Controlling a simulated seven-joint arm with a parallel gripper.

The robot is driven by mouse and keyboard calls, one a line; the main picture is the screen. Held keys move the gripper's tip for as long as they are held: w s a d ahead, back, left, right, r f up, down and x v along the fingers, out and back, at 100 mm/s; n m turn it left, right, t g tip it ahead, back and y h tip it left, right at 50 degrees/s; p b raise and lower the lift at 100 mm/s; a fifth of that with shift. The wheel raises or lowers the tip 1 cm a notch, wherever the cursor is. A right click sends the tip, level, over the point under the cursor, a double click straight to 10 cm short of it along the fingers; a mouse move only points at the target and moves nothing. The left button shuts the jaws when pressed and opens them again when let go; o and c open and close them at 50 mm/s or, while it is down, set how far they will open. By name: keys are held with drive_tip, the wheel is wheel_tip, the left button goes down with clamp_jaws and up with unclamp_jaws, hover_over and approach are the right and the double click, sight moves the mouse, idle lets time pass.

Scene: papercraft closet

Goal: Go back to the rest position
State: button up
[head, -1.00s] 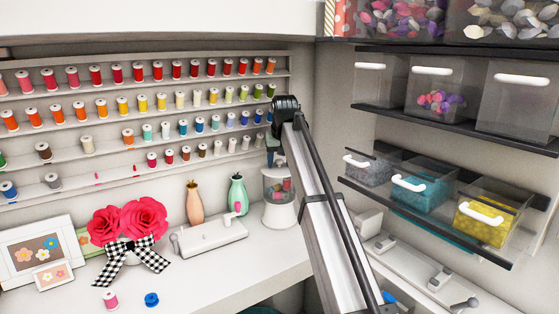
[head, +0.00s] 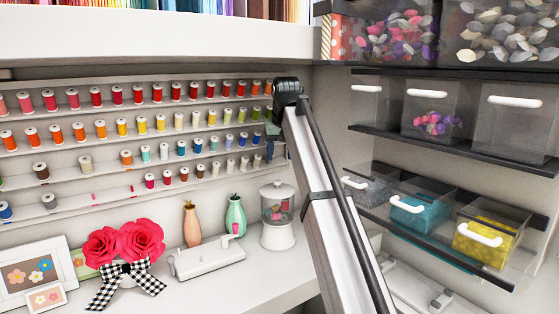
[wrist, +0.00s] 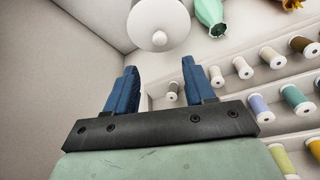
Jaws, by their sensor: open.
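My gripper (wrist: 159,68) shows in the wrist view with its two blue fingers spread apart and nothing between them. In the head view the end of my arm is at the right end of the thread shelves, and the gripper (head: 271,146) is mostly hidden behind the arm.
Several thread spools (head: 138,94) stand on the wall shelves beside my gripper. Vases (head: 235,217), a white device (head: 208,257) and red paper roses (head: 124,243) stand on the desk. Clear bins (head: 432,111) hang on the right wall. Open air lies in front of the shelves.

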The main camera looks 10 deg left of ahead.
drive_tip(key=shift+r, duration=0.15)
drive_tip(key=shift+s, duration=0.1)
drive_tip(key=s+d+f+m+g+h, duration=0.15)
drive_tip(key=s+d+f, duration=0.8)
drive_tip(key=f, duration=1.25)
drive_tip(key=s+d+f+g+h, duration=0.1)
drive_tip(key=s+d+f+g, duration=0.2)
drive_tip(key=s+d+f, duration=1.25)
drive_tip(key=s+d+f+g+h, duration=0.15)
drive_tip(key=s+f, duration=0.25)
drive_tip(key=f, duration=2.5)
drive_tip(key=s+d+f+m+g, duration=0.1)
drive_tip(key=s+d+f, duration=0.1)
drive_tip(key=s+f, duration=0.4)
drive_tip(key=s+d+f+m+g+y, duration=0.1)
drive_tip(key=s+d+f+g, duration=0.1)
drive_tip(key=s+f, duration=0.5)
drive_tip(key=s+d+f+m+g+y, duration=0.1)
drive_tip(key=s+d+f, duration=0.3)
drive_tip(key=s, duration=1.1)
wheel_tip(320, 180, down, 4)
drive_tip(key=shift+s+d+r+g, duration=0.2)
drive_tip(key=shift+s+r+g, duration=0.1)
drive_tip(key=shift+g, duration=0.2)
